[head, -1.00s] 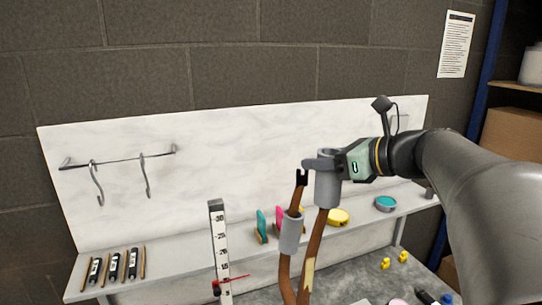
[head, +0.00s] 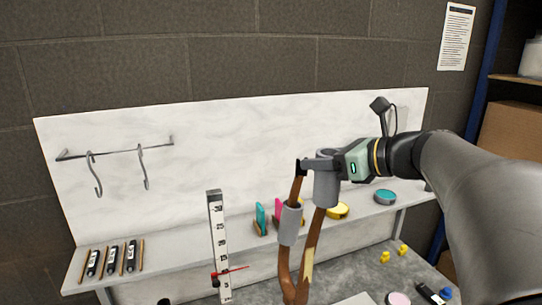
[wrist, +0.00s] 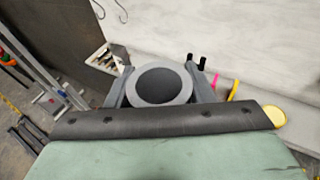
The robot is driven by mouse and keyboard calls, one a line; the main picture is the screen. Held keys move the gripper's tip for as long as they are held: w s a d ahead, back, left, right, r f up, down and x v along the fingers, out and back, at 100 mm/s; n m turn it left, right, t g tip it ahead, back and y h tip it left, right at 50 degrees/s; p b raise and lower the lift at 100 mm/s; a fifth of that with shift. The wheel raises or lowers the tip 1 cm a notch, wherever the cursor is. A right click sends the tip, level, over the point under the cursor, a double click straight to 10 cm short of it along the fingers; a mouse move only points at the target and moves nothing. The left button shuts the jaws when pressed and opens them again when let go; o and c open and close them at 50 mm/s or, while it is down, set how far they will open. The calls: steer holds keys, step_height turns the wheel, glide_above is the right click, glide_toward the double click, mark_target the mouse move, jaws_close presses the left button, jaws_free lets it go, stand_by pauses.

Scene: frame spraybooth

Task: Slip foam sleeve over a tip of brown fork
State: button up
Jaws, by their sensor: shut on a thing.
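The brown fork (head: 309,250) stands with its two legs pointing up. Its left leg ends in a black tip (head: 301,166), and a grey foam sleeve (head: 290,224) sits around that leg below the tip. My gripper (head: 324,162) is shut on another grey foam sleeve (head: 327,187), held upright at the top of the right leg. The right leg meets this sleeve's lower end; its tip is hidden inside or behind it. In the wrist view the held sleeve (wrist: 187,84) is a ring between my fingers, its hole dark, with no tip visible inside.
A white measuring post (head: 217,235) with a red pointer stands left of the fork. Behind is a shelf (head: 180,262) with pens, coloured pads, yellow tape (head: 337,211) and a teal tin (head: 385,197). Hooks (head: 142,168) hang on the white back panel (head: 240,140).

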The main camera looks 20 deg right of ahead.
steer(key=shift+f+b, duration=0.65)
steer(key=shift+f, duration=0.35)
steer(key=o, duration=1)
steer(key=shift+r, duration=0.1)
steer(key=b+v, duration=0.1)
steer(key=v, duration=1.6)
steer(key=w+a+f+n+g+h, duration=0.1)
steer(key=a+f+n+g, duration=0.3)
steer(key=a+f+n, duration=0.5)
steer(key=w+a+f+n+g+h, duration=0.1)
steer(key=a+f+n+g, duration=0.4)
steer(key=f, duration=0.7)
steer(key=s+a+f+n+g+h, duration=0.1)
steer(key=s+a+f+n+h, duration=0.1)
steer(key=f+n, duration=0.3)
steer(key=s+a+f+n+g+h, duration=0.1)
steer(key=s+a+f+n+h, duration=0.1)
steer(key=s+a+f+n, duration=0.1)
steer(key=s+a+f+n+h, duration=0.2)
steer(key=f+n, duration=0.4)
steer(key=n, duration=0.1)
steer(key=shift+s+a+f+g, duration=0.2)
steer(key=shift+f+g, duration=0.15)
steer(key=shift+g, duration=0.05)
